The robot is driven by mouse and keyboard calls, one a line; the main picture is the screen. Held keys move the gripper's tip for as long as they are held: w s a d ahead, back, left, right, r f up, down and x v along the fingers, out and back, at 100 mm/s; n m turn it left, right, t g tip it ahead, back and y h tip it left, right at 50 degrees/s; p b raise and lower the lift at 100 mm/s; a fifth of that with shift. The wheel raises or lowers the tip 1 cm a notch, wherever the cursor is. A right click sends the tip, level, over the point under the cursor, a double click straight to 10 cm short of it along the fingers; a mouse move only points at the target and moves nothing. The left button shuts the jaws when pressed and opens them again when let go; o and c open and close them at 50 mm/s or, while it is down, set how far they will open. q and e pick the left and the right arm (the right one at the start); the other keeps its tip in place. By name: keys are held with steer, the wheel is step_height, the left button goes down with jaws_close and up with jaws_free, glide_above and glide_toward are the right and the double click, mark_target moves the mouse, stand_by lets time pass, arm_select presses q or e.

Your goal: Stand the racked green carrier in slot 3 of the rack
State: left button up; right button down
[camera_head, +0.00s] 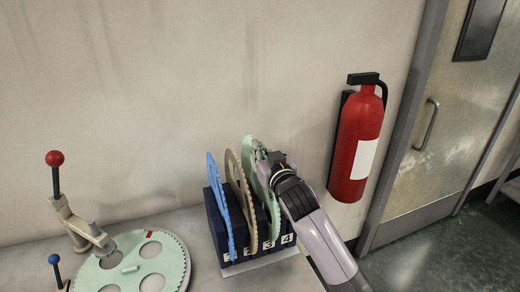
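The racked green carrier (249,150) stands upright in the dark blue rack (283,256), the rightmost of the discs there. Its lower edge comes down near the labels 3 and 4; I cannot tell surely which slot it sits in. My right gripper (268,165) is at the upper right side of this carrier, overlapping its edge in the picture. Its fingertips are mostly hidden behind its own body, so I cannot tell whether they grip the carrier. My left gripper is not in view.
A tan carrier (234,168) and a blue carrier (214,178) stand in the rack to the left. Another pale green disc with round holes (176,262) lies at the lower left beside a red-knobbed lever (55,158). A fire extinguisher (360,135) hangs on the wall behind.

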steer(key=shift+f+b, duration=0.85)
steer(key=shift+f, duration=0.5)
steer(key=c, duration=1.8)
jaws_free()
steer(key=shift+s, duration=0.1)
steer(key=shift+o, duration=0.4)
steer(key=shift+f, duration=0.35)
steer(key=v, duration=1.2)
steer(key=shift+r, duration=0.3)
